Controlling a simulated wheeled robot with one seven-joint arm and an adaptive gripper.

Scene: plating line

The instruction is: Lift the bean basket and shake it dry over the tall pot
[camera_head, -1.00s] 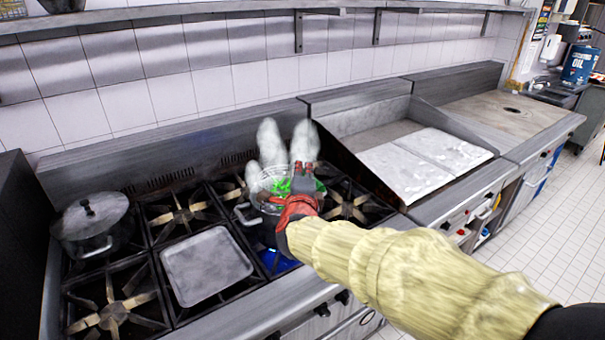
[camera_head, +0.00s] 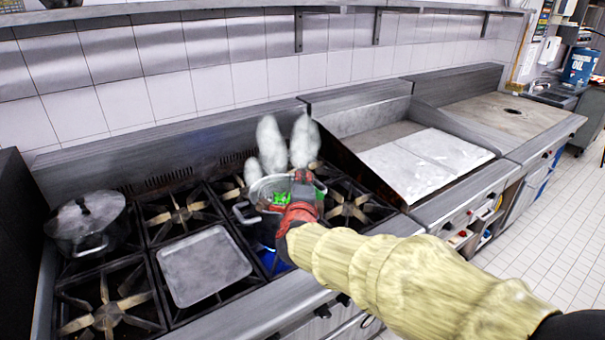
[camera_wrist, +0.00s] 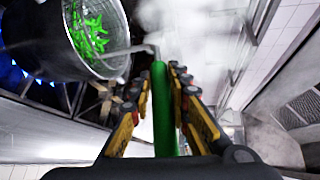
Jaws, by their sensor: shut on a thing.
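The tall pot (camera_head: 262,228) stands on a burner with blue flame, and steam rises behind it. Green beans (camera_head: 283,198) show at its mouth; the wrist view also shows them (camera_wrist: 88,30) inside a round metal vessel. The basket's wall is hard to tell from the pot's. A thin metal rod runs from the vessel to the basket's green handle (camera_wrist: 163,105). My gripper (camera_head: 303,178) is at the pot's right side, its fingers (camera_wrist: 160,90) shut around the green handle. My gripper and arm hide part of the pot's rim.
A lidded pot (camera_head: 88,228) stands at the far left of the range. A flat metal tray (camera_head: 203,266) lies left of the tall pot. A griddle (camera_head: 425,160) is to the right. A shelf (camera_head: 240,7) runs along the wall above.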

